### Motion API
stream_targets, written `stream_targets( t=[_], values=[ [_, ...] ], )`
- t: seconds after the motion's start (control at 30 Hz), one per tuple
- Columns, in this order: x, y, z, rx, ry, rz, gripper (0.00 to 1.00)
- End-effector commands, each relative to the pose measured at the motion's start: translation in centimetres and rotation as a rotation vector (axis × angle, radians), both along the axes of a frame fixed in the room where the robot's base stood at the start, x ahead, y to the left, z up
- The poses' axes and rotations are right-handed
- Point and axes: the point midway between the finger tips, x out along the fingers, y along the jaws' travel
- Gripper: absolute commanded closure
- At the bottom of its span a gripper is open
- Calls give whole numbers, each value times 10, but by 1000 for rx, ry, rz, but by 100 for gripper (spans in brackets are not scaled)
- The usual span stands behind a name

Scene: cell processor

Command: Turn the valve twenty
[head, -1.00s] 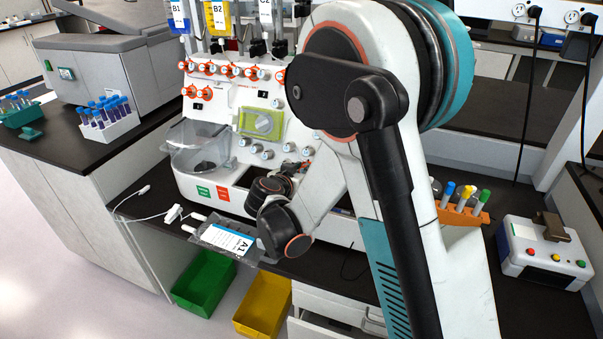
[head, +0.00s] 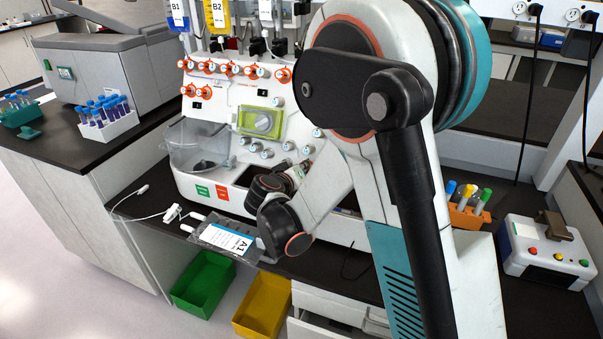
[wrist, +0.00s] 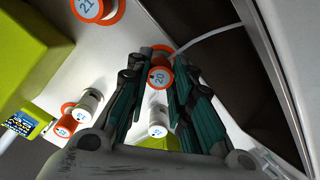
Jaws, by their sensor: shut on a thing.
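The valve twenty (wrist: 158,77) is a small round knob with a blue-and-white face marked 20 and an orange rim, seen in the wrist view. My gripper (wrist: 160,66) is shut on it, one dark green finger on each side. A thin pale tube runs off to the upper right of the valve. In the head view my own arm hides valve twenty and most of my gripper. The white cell processor (head: 227,140) stands on the dark bench, with rows of orange and white valves on its sloped front.
Close by are valve 21 (wrist: 90,8), a white valve (wrist: 88,104) and a lime-green block (wrist: 30,50). A bag marked A1 (head: 230,243) lies at the bench's front edge. A tube rack (head: 468,208) and a button box (head: 545,255) stand at right.

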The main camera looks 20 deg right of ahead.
Motion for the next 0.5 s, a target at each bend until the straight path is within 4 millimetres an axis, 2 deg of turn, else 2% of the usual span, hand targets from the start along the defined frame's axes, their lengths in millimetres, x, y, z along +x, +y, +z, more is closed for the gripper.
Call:
stream_targets(
  t=[0.5],
  values=[
    [0,0,0,-362,265,190,100]
  ],
)
